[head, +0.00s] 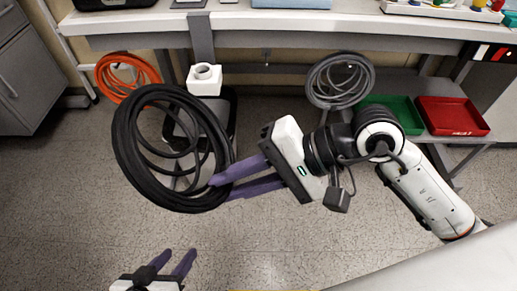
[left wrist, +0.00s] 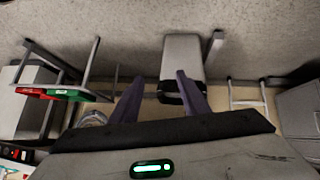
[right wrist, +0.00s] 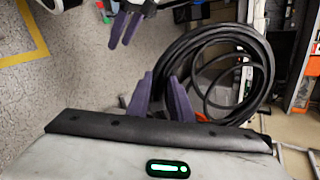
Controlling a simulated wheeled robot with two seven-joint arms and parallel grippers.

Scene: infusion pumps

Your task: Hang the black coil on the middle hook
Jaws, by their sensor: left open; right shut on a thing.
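The black coil (head: 128,150) is a thick bundle of loops held up in front of the bench, with its lower right side between the purple fingers of my right gripper (head: 222,188). My right gripper is shut on it. The coil also fills the upper right of the right wrist view (right wrist: 258,70), just beyond the fingers (right wrist: 160,98). My left gripper (head: 172,264) is open and empty low in the head view, apart from the coil; its spread fingers also show in the left wrist view (left wrist: 160,98). I cannot clearly make out the middle hook.
An orange coil (head: 104,75) hangs at the left under the bench (head: 270,24) and a grey coil (head: 318,88) at the right. Green (head: 398,108) and red trays (head: 452,116) sit on the lower right shelf.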

